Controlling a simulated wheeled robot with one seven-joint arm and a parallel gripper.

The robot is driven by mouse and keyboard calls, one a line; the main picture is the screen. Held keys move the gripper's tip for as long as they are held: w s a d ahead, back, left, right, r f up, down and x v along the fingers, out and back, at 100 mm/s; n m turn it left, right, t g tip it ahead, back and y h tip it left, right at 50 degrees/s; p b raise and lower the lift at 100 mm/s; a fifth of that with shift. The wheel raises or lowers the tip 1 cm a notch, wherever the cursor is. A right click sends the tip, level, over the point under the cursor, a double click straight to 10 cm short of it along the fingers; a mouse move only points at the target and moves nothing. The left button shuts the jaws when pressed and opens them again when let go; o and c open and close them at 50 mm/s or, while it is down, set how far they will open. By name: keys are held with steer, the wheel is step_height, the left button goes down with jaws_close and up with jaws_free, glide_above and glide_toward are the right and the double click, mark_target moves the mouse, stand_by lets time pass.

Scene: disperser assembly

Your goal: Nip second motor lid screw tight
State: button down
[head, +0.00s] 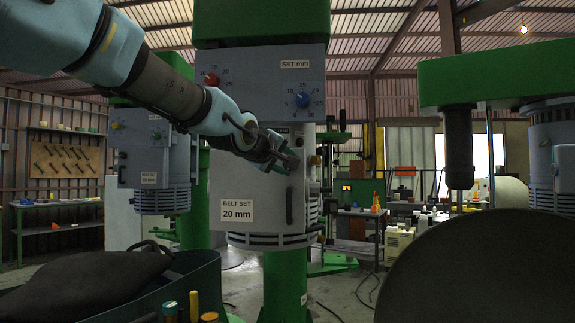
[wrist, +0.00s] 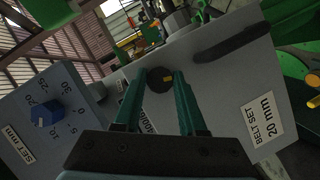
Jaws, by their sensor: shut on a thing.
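The grey motor lid, labelled "BELT SET 20 mm", is closed on the front of the machine in the head view (head: 240,190) and fills much of the wrist view (wrist: 225,75). A round dark screw (wrist: 157,82) with a small yellow mark is at the lid's edge. My gripper (head: 288,158) reaches to the lid's upper right part in the head view. In the wrist view my gripper's two green fingers (wrist: 165,76) are on either side of the screw and shut on it. In the head view the gripper hides the screw.
Above the lid is a "SET mm" panel (head: 290,65) with a red knob (head: 211,79) and a blue knob (head: 303,100). A dark handle (wrist: 232,42) stands out from the lid. A bin with a black cushion (head: 90,285) is at lower left. A large dark disc (head: 480,270) is at lower right.

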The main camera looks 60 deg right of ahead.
steer(key=m+b, duration=0.1)
steer(key=m+t+y+b, duration=0.1)
steer(key=m+b, duration=0.1)
steer(key=shift+s+f+y, duration=0.1)
steer(key=shift+s+y, duration=0.1)
steer(key=shift+y, duration=0.1)
steer(key=shift+m+t+y+b, duration=0.5)
steer(key=shift+m+t+b, duration=0.3)
steer(key=shift+m, duration=0.6)
steer(key=shift+w, duration=0.1)
steer(key=shift+c, duration=2.4)
jaws_free()
steer(key=shift+r, duration=0.2)
steer(key=b+v, duration=0.3)
steer(key=v, duration=0.7)
steer(key=shift+s+a, duration=0.2)
steer(key=shift+a, duration=0.1)
steer(key=shift+w, duration=0.1)
